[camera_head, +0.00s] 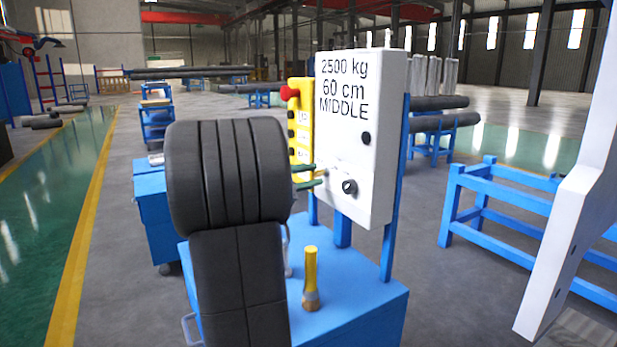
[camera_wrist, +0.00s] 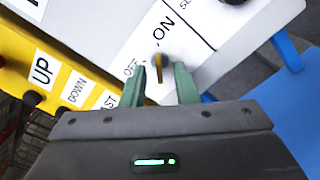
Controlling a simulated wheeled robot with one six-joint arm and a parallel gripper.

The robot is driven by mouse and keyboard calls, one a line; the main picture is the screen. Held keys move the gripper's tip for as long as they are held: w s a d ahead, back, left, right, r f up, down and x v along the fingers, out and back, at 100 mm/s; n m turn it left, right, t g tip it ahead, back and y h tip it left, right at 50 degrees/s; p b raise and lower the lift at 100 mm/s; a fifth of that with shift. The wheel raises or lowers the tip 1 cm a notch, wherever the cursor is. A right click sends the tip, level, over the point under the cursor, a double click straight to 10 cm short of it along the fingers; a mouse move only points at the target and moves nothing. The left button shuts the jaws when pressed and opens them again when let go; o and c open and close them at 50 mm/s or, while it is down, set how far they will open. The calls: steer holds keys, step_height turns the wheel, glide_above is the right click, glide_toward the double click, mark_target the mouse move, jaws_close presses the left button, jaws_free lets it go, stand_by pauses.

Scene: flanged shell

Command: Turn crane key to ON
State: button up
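The white control box (camera_head: 352,120) stands on a blue cart and carries the text "2500 kg 60 cm MIDDLE". In the wrist view, a small brass-coloured key (camera_wrist: 159,66) sticks out of the box's white face, near the printed labels OFF and ON. My gripper (camera_head: 314,175) reaches the face from the left with its two green fingers spread. In the wrist view, the fingers of my gripper (camera_wrist: 160,86) lie on either side of the key, with a visible gap on both sides. In the head view the key is too small to make out clearly.
A yellow button panel (camera_head: 300,118) with a red knob (camera_head: 289,92) is just left of the box. Two black knobs, the upper one (camera_head: 366,138) and the lower one (camera_head: 349,187), sit on the box. A yellow-handled tool (camera_head: 311,272) stands on the blue cart (camera_head: 365,300).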

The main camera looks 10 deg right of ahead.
steer(key=v, duration=1.3)
steer(key=shift+a, duration=0.35)
steer(key=shift+s+f, duration=0.1)
steer(key=shift+s, duration=0.05)
steer(key=x, duration=1.4)
steer(key=shift+a, duration=0.2)
